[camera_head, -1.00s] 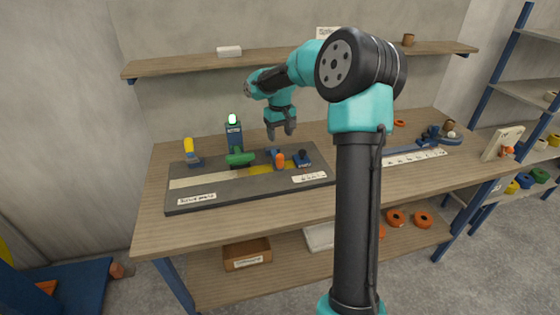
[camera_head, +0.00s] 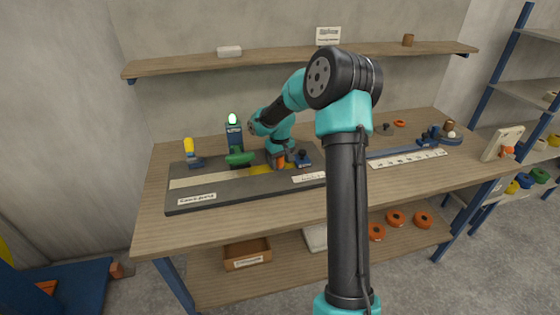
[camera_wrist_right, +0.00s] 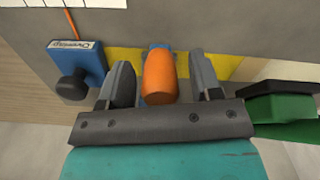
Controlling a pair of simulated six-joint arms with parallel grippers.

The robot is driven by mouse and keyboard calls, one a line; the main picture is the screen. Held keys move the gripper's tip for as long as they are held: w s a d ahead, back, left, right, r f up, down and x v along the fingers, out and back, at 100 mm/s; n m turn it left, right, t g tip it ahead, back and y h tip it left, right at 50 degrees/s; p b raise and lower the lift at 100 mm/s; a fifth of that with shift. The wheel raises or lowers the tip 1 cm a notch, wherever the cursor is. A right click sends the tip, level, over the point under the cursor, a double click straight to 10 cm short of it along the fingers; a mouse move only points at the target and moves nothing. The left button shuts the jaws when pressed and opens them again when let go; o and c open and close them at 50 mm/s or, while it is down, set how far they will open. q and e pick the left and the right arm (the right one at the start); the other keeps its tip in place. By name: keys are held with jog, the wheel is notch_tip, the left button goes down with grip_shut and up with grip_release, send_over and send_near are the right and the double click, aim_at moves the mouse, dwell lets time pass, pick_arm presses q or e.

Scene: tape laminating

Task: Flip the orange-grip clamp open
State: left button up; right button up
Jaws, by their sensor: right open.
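The orange-grip clamp (camera_wrist_right: 159,77) stands on the dark board (camera_head: 205,194), over its yellow patch. In the right wrist view its orange grip lies between the two fingers of my right gripper (camera_wrist_right: 158,82). The fingers are open, with a gap visible on each side of the grip. In the head view my right gripper (camera_head: 277,160) is down at the clamp and hides part of it; the orange grip (camera_head: 280,161) just shows. My left gripper is not in view.
A blue block with a black knob (camera_head: 304,159) stands close right of the clamp. A green piece (camera_head: 239,158) stands close left, before a post with a green light. A yellow-handled tool (camera_head: 190,150) is at the board's left. A ruler (camera_head: 408,158) lies right.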

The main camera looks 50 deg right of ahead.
jog(key=shift+c, duration=0.4)
grip_shut()
